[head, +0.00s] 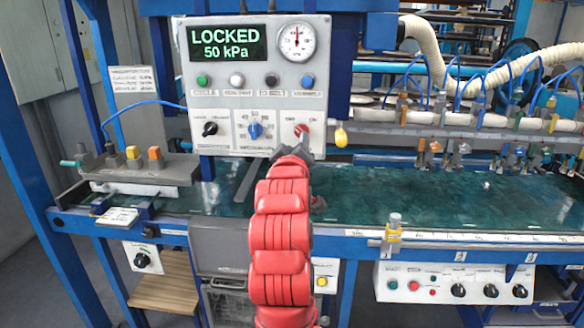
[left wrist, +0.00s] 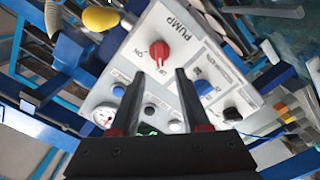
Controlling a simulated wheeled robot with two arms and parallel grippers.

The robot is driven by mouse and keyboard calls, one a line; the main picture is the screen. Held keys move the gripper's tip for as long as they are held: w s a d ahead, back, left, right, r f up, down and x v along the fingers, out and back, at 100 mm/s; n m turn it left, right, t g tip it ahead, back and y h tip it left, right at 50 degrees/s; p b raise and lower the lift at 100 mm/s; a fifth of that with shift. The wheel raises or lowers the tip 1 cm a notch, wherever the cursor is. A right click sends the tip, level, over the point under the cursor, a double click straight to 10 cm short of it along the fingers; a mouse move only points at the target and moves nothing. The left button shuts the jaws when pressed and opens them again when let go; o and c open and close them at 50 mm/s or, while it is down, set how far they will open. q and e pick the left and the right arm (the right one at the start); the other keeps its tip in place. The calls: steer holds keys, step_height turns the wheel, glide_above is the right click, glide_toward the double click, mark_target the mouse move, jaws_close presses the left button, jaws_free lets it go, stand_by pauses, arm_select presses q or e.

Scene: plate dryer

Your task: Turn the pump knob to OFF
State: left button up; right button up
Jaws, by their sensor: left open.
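The red pump knob (head: 301,130) is at the lower right of the white control panel (head: 222,80). In the left wrist view the knob (left wrist: 160,54) sits under the word PUMP, with ON and OFF printed beside it. I cannot tell which mark it points to. My left gripper (head: 303,152) is just below and in front of the knob, at the end of my red arm. In the left wrist view its dark fingers (left wrist: 160,74) are apart and empty, with the knob just beyond and between their tips. My right gripper is not in view.
The panel display (head: 228,43) reads LOCKED 50 kPa. A blue knob (head: 255,131) and a black knob (head: 210,129) lie left of the red one. A yellow bulb (head: 341,136) hangs close on the right. The green plate bed (head: 440,200) stretches below.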

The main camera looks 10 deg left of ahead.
arm_select(q)
steer(key=s, duration=1)
steer(key=shift+s+b, duration=0.35)
